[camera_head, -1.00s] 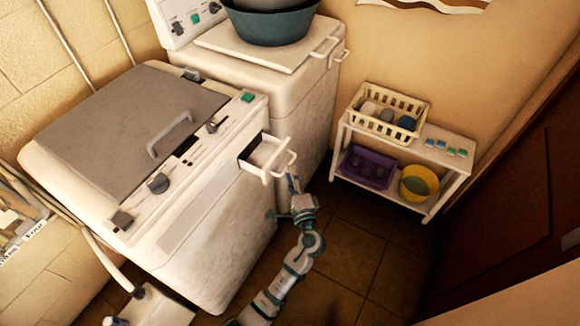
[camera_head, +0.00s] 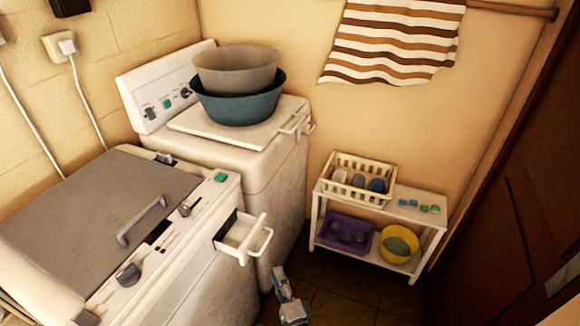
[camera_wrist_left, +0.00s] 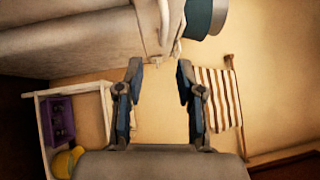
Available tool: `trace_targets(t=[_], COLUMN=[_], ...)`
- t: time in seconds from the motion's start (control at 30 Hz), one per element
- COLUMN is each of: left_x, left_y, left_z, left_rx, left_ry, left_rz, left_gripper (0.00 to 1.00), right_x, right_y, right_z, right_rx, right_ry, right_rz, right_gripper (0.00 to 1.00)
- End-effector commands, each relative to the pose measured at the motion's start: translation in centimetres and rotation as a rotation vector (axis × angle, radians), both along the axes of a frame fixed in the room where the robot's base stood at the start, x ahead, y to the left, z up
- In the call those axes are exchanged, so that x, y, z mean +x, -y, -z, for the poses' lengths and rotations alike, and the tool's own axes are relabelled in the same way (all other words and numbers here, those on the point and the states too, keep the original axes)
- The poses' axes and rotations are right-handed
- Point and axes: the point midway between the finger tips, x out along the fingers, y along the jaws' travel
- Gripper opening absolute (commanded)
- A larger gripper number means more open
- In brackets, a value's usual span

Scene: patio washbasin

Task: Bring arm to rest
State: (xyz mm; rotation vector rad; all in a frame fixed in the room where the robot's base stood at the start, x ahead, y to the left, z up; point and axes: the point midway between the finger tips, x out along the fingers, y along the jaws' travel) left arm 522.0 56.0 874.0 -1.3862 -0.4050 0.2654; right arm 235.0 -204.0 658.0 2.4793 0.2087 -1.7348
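My left gripper (camera_head: 281,277) is low in the head view, below and right of the pulled-out detergent drawer (camera_head: 240,232) on the front washing machine. It is apart from the drawer's handle. In the left wrist view its two fingers (camera_wrist_left: 157,75) are spread, with only wall between them. The lower part of my left arm is cut off by the bottom edge of the head view. My right gripper is not in view.
The front machine (camera_head: 90,215) and a rear machine (camera_head: 255,165) with stacked basins (camera_head: 240,105) stand at left. A white shelf (camera_head: 405,205) holds a cream basket (camera_head: 345,190), a purple basket (camera_head: 340,235) and a yellow bowl (camera_head: 398,248). Dark floor lies between.

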Motion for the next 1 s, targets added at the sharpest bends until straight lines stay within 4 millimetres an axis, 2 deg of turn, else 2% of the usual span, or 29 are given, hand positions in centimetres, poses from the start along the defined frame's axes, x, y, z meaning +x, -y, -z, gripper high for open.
trace_targets(t=[0.07,0.17,0.27,0.37,0.4,0.47,0.5,0.57,0.6,0.67,0.7,0.8,0.9,1.0], left_x=[0.0,0.1,-0.4,-2.3,-3.6,-6.0,-7.8,-11.0,-13.4,-17.2,-19.8,-25.8,-30.6,-33.5], left_y=[-0.1,-0.6,-1.9,-3.9,-4.8,-6.2,-7.1,-8.4,-9.3,-10.6,-11.5,-13.3,-14.7,-15.5], left_z=[0.3,2.4,7.5,14.8,17.8,22.1,24.8,28.6,30.9,33.9,35.7,38.8,40.5,41.3], left_rx=[-0.004,-0.043,-0.146,-0.309,-0.384,-0.504,-0.585,-0.711,-0.797,-0.927,-1.011,-1.205,-1.357,-1.452], left_ry=[-0.006,-0.059,-0.177,-0.343,-0.41,-0.505,-0.566,-0.649,-0.7,-0.767,-0.803,-0.864,-0.888,-0.89], left_rz=[0.001,0.013,0.028,0.025,0.013,-0.015,-0.042,-0.093,-0.137,-0.211,-0.268,-0.414,-0.546,-0.635], left_gripper=[0.37,0.37,0.37,0.37,0.37,0.37,0.37,0.37,0.37,0.37,0.37,0.37,0.37,0.37], right_x=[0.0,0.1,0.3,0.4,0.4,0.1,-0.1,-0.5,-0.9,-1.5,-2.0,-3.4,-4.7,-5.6], right_y=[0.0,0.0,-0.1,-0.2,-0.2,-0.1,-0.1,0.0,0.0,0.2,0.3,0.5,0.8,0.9], right_z=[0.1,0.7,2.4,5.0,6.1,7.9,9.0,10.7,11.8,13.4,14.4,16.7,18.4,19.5], right_rx=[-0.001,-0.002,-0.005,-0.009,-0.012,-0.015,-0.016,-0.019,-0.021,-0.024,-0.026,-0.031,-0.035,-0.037], right_ry=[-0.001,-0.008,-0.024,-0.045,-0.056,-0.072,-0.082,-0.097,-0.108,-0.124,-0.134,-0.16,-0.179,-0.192], right_rz=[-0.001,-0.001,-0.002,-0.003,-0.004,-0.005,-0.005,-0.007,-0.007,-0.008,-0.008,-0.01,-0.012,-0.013], right_gripper=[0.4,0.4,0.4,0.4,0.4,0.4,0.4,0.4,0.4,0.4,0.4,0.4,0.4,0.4])
